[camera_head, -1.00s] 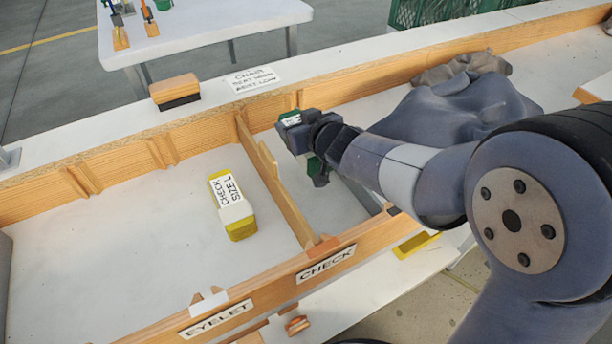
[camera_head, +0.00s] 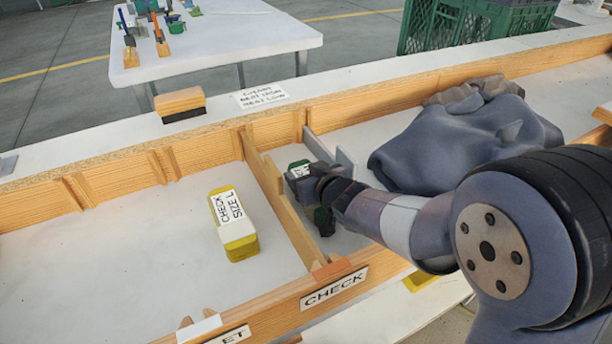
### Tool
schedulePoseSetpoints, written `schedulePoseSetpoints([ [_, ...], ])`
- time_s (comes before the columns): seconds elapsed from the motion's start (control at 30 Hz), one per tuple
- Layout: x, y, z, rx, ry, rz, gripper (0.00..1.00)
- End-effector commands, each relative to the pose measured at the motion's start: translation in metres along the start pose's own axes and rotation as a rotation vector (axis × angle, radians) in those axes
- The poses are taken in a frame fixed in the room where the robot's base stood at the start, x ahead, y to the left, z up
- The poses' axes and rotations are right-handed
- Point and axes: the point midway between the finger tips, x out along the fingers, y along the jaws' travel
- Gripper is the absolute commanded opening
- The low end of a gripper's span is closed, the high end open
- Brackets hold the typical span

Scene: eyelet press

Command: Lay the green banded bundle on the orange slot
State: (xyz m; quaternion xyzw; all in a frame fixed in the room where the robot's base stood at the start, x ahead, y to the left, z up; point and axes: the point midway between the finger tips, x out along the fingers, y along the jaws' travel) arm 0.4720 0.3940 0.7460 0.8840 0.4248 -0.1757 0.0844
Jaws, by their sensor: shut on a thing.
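A green bundle with a white band (camera_head: 299,169) is held in my gripper (camera_head: 312,196), whose jaws are largely hidden by its own body. Dark green shows again at the bundle's lower end. My gripper is over the narrow bay right of the wooden divider (camera_head: 283,211). An orange tab (camera_head: 331,269) sits on the front rail at that divider's near end, beside the CHECK label (camera_head: 334,287). The bay's floor is partly hidden by my arm. I cannot tell whether the bundle touches the floor.
A yellow bundle labelled CHECK SIZE L (camera_head: 235,226) lies in the bay left of the divider. A grey divider (camera_head: 345,163) stands just right of my gripper. Grey cloth (camera_head: 460,142) lies farther right. A wood-backed brush (camera_head: 180,104) sits on the back ledge.

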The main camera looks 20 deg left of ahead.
Motion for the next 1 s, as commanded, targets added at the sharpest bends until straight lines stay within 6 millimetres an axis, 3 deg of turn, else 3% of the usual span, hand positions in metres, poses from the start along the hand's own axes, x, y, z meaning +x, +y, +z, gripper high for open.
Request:
schedulePoseSetpoints([
  [0.17,0.001,0.0,0.002,0.0,0.002,0.0,0.26],
  [0.2,0.001,0.0,0.002,0.0,0.0,0.0,0.6],
  [0.43,0.001,0.0,0.002,0.0,0.0,0.0,0.78],
  [0.77,-0.001,0.0,-0.003,0.0,0.0,0.0,0.8],
  [1.0,-0.038,0.001,-0.004,0.001,0.001,0.002,0.8],
])
